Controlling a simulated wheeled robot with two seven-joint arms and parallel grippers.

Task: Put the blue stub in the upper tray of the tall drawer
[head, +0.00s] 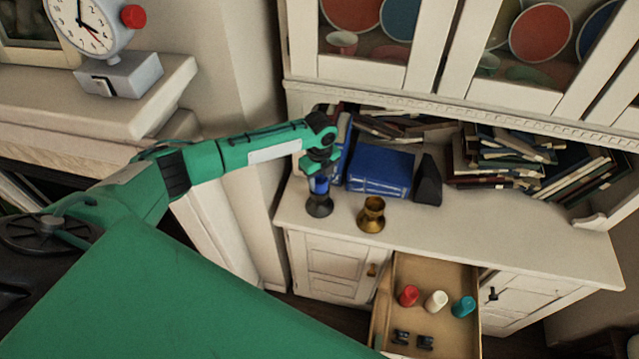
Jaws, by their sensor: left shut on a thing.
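The blue stub (319,186) is directly above a dark candle holder (319,207) on the cabinet top. My left gripper (320,174) comes down from above and is shut on the blue stub. I cannot tell whether the stub's lower end still sits in the holder. The drawer (462,337) below is pulled open, with a tray (428,275) inside. A red stub (409,295), a white stub (436,301) and a teal stub (463,306) lie in a row in it. My right gripper is not in view.
A brass candle holder (371,215) stands right of the dark one. Blue books (380,170), a black wedge (428,180) and piled books (510,160) line the back of the cabinet top. Two small dark items (413,340) lie in the drawer's front. The cabinet top's right front is clear.

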